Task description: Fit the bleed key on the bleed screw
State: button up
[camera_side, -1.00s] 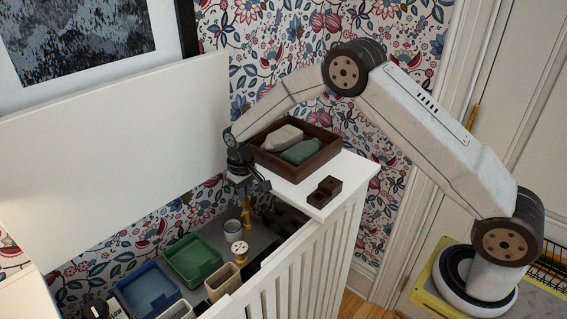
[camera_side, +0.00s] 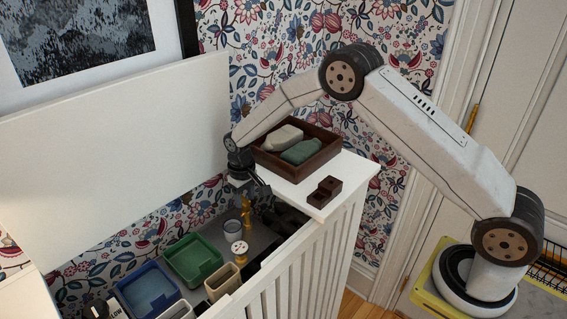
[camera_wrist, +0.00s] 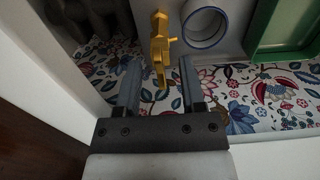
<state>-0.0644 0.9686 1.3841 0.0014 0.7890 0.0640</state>
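My gripper (camera_side: 254,186) hangs over the open compartment, beside the white ledge. In the wrist view its two fingers (camera_wrist: 158,82) are apart, with no object clearly clamped between them. An upright brass fitting (camera_side: 246,213) stands just below the gripper. In the wrist view this brass fitting (camera_wrist: 160,45) has a short side spout and lies ahead of and between the fingertips. I cannot tell whether it touches them. A second brass piece with a round pale dial (camera_side: 239,248) stands nearer the camera. I cannot tell for sure which piece is the bleed key or the bleed screw.
Green (camera_side: 193,259) and blue (camera_side: 149,291) bins and a beige holder (camera_side: 223,281) fill the front. On the ledge are a brown tray (camera_side: 333,151) with cloth-like items and a dark block (camera_side: 325,191). A white panel rises behind.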

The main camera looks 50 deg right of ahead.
aim_at(245, 197)
jog(key=shift+r, duration=0.15)
jog(key=shift+r, duration=3.8)
